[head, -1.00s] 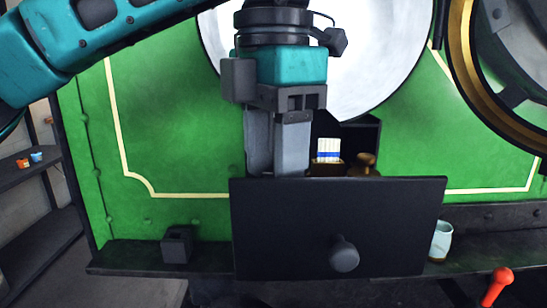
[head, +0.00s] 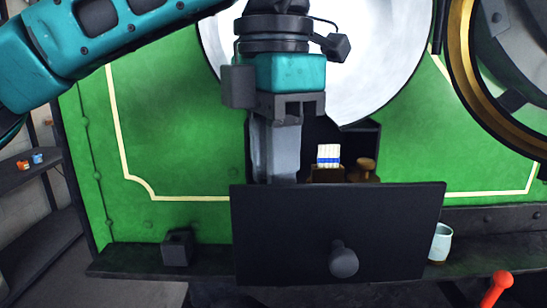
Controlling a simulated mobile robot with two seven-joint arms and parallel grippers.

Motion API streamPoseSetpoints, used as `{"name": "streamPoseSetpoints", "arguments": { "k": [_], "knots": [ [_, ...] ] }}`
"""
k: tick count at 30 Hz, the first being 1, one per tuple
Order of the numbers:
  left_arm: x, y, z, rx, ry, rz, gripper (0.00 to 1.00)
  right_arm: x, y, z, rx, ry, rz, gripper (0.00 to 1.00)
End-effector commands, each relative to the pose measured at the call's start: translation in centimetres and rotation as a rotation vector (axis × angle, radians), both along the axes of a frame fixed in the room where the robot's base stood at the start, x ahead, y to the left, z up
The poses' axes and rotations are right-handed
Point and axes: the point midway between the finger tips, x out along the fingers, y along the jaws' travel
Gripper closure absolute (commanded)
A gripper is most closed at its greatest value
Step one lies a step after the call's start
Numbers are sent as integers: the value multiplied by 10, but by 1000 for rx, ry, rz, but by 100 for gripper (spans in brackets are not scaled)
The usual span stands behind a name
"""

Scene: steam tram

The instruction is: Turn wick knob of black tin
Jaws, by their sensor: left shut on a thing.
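My left gripper (head: 277,178) points straight down in the middle of the head view, just behind the top edge of a black panel (head: 290,235). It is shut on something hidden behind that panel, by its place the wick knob. The panel hides the fingertips, the wick knob and the black tin, so I cannot see their contact. My right gripper is not in view.
The black panel has a round dark knob (head: 343,260). Just right of the gripper stand a white-and-blue bundle (head: 328,155) and a brown knobbed object (head: 362,169). A black cube (head: 177,247) and a pale mug (head: 440,243) flank the panel.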

Motion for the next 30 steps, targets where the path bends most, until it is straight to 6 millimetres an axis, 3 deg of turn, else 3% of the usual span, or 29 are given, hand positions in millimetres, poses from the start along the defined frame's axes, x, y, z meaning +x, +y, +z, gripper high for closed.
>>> {"name": "streamPoseSetpoints", "arguments": {
  "k": [14,30],
  "knots": [
    [0,0,3,-1,2,-373,100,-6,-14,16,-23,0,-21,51],
    [0,0,2,-1,0,-879,100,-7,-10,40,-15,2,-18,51]
  ]
}}
